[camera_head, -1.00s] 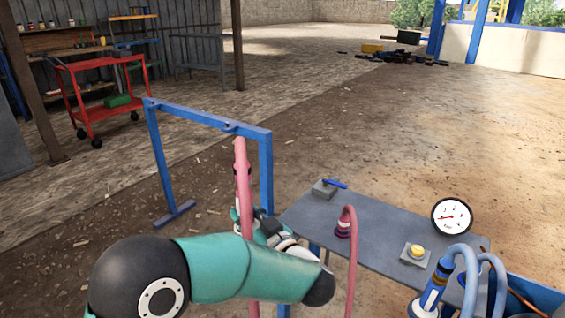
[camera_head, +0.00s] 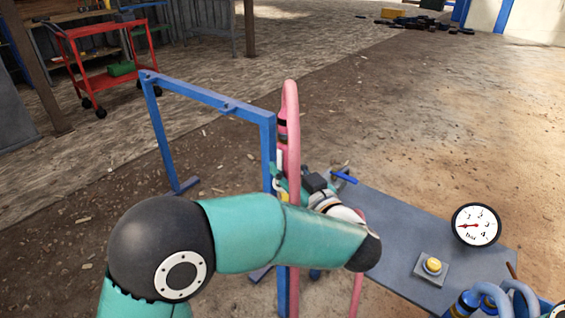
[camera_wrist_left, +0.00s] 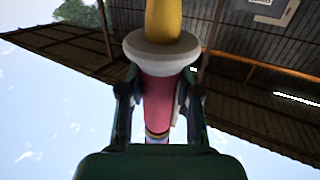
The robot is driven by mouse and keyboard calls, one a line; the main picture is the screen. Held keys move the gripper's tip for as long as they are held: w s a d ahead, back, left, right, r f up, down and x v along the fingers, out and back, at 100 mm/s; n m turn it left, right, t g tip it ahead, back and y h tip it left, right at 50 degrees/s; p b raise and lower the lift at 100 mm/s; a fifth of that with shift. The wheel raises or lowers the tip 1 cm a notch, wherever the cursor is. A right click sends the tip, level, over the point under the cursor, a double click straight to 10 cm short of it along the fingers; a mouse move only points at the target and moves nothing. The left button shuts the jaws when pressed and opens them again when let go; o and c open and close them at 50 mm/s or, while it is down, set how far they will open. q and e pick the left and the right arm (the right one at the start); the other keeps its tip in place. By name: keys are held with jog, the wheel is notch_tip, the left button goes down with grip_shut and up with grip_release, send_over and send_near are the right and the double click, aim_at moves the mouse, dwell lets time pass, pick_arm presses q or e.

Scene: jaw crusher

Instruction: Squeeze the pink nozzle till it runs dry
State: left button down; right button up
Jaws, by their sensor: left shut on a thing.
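My left gripper (camera_head: 284,183) is shut on the pink nozzle. In the left wrist view the pink nozzle body (camera_wrist_left: 158,102) sits between the two fingers (camera_wrist_left: 157,112), with a white collar above it and a yellow tip at the top edge. In the head view a pink hose (camera_head: 292,135) rises upright and bends over at its top, close to the blue frame's right post. The nozzle's dark and white bands show just left of the hose, and my left arm hides part of the hose.
A blue frame (camera_head: 196,94) stands just left of the gripper. A grey table (camera_head: 400,235) at right bears a yellow button (camera_head: 433,265) and a round gauge (camera_head: 477,226), its red needle pointing left. Blue hoses (camera_head: 492,295) stand at lower right. Open ground lies behind.

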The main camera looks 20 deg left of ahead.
pick_arm(q)
jog(key=shift+a, duration=0.25)
jog(key=shift+s+a+r, duration=0.1)
jog(key=shift+a, duration=0.05)
jog(key=shift+p, duration=0.3)
notch_tip(320, 180, down, 21)
jog(key=b, duration=1.2)
jog(key=shift+r, duration=0.2)
dwell(0.3)
jog(key=c, duration=0.7)
grip_release()
